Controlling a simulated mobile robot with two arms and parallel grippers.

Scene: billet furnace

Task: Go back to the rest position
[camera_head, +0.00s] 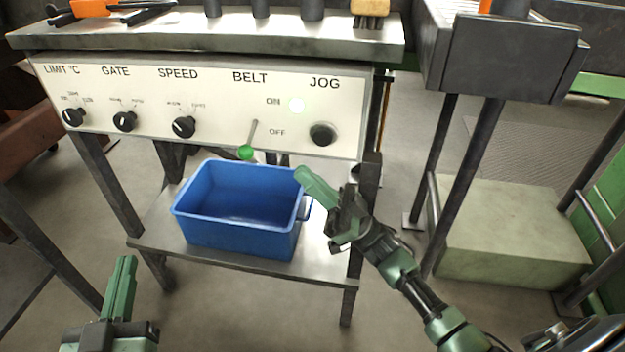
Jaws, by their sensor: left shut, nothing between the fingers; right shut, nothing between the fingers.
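My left gripper (122,285) is at the bottom left, low in front of the bench, with its green fingers together and empty. My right gripper (305,178) reaches in from the bottom right. Its green fingers are shut and empty, and in the picture they overlap the right rim of the blue bin, below the control panel (215,115). I cannot tell whether they touch the bin.
The blue bin (240,240) stands empty on the lower shelf (320,270). The panel carries knobs, a green-tipped BELT lever (247,152) pointing down, and a dark JOG button (322,134). A grey stand (505,60) is at the right. Floor is free in front.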

